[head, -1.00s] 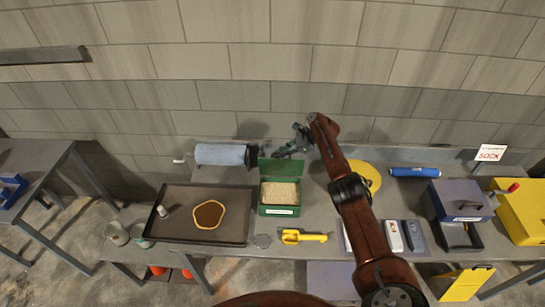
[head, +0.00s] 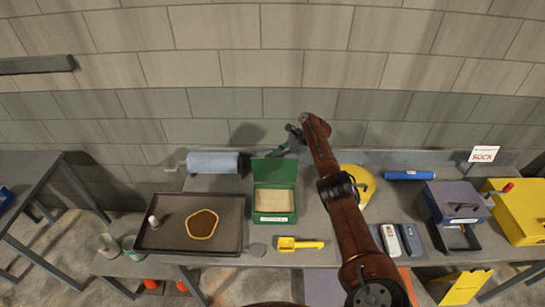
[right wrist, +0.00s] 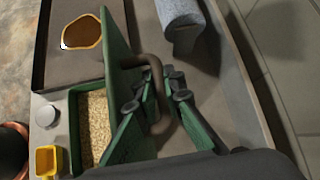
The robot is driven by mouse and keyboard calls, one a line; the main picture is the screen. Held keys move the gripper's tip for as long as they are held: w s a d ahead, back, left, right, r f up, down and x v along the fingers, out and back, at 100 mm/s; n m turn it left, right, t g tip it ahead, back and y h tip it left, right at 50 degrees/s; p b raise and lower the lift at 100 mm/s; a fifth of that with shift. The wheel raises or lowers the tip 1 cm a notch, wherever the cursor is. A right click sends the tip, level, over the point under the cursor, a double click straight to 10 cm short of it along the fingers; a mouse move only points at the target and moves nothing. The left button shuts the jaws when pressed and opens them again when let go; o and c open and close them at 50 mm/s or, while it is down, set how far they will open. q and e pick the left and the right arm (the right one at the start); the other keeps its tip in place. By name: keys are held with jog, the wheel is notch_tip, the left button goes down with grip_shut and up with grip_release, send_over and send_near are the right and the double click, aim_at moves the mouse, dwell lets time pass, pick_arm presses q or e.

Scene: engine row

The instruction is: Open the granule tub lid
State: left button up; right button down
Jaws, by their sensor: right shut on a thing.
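The green granule tub (head: 275,216) stands on the bench, with pale granules (head: 272,199) inside. Its green lid (head: 273,170) is raised and stands roughly upright at the tub's back edge. My right gripper (head: 291,146) is behind the lid at its upper right. In the right wrist view, the gripper (right wrist: 160,92) is shut on the brown lid handle (right wrist: 166,118) on the lid's outer face. The lid (right wrist: 120,40) and the granules (right wrist: 94,125) also show there. My left gripper is out of view.
A dark tray (head: 160,236) with a brown patch lies left of the tub, and a blue-grey roll (head: 213,162) behind it. A yellow scoop (head: 300,244) lies in front. A yellow round thing (head: 362,182) is right, partly behind my arm.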

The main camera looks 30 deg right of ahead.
jog(key=c, duration=2.3)
grip_release()
jog(key=shift+d+r, duration=0.1)
jog(key=v, duration=1.2)
jog(key=shift+d, duration=0.1)
